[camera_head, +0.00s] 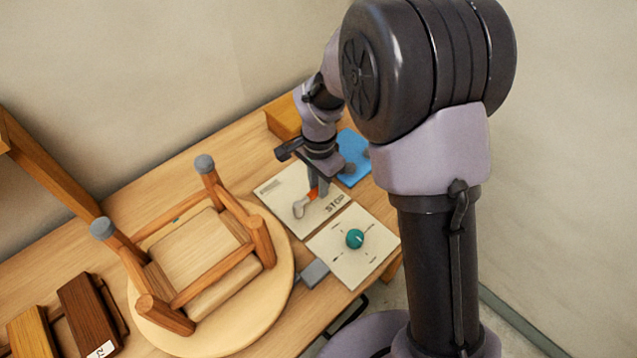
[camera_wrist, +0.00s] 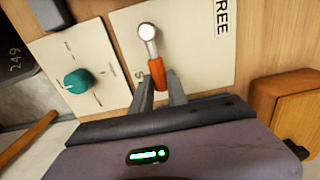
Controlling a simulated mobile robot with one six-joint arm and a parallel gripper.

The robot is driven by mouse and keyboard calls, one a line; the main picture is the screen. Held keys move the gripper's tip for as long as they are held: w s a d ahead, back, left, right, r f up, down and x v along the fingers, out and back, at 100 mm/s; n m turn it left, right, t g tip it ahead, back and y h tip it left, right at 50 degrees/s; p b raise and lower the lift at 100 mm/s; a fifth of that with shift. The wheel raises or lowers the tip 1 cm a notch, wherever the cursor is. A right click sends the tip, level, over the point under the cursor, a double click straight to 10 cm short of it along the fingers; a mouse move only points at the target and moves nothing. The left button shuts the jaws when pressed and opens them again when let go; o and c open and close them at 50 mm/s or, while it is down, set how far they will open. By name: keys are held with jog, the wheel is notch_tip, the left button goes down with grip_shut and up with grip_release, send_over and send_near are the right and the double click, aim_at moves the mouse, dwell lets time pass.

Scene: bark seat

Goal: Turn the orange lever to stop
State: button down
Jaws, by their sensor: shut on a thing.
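The orange lever (camera_wrist: 157,73) has a grey arm and a round metal pivot on a cream plate (camera_wrist: 190,55). My gripper (camera_wrist: 159,88) has a finger on each side of the orange end and is shut on it. In the head view my gripper (camera_head: 318,190) is at the plate, with only part of the orange lever (camera_head: 313,194) showing. The word STOP (camera_head: 335,203) lies along the plate's right side there. In the wrist view the word FREE (camera_wrist: 220,18) is to the right of the lever, and my finger hides most of STOP at left.
A second plate with a teal knob (camera_head: 355,238) adjoins the lever plate. A blue item (camera_head: 352,155) and a wooden block (camera_head: 283,118) are close behind my gripper.

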jog(key=c, duration=1.3)
grip_release()
notch_tip(320, 180, up, 17)
jog(key=p, duration=0.6)
jog(key=shift+r, duration=0.2)
